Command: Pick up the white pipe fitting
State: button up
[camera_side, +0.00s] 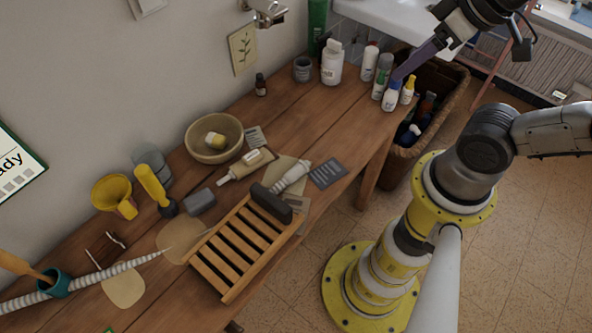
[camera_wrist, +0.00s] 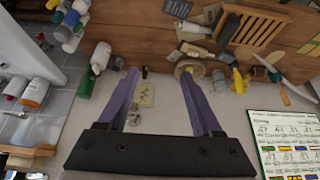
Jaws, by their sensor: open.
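I cannot make out the white pipe fitting for certain. A small white ribbed piece (camera_side: 290,177) lies on the bench beside the slatted wooden rack and could be it. My gripper (camera_side: 397,76) is high at the upper right in the side view, near the bottles by the wicker hamper (camera_side: 444,112) and well apart from the ribbed piece. In the wrist view my gripper (camera_wrist: 158,70) shows two purple fingers spread wide with nothing held between them. Much of the hamper's inside is hidden, though several bottles show in it.
The wooden bench (camera_side: 290,125) holds a bowl (camera_side: 196,154), the slatted rack (camera_side: 238,252), a yellow funnel (camera_side: 113,192) and a cream bottle (camera_side: 245,164). Several bottles, including a large white one (camera_side: 332,65), crowd its far end. A sink (camera_side: 395,14) is behind. The bench has clear wood around mid-length.

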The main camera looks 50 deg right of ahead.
dwell(0.3)
jog(key=m+g, duration=0.6)
jog(key=m, duration=1.3)
send_over(294, 171)
notch_tip(294, 171, down, 20)
notch_tip(294, 171, down, 8)
jog(key=shift+s+r, duration=0.1)
jog(key=shift+f, duration=2.95)
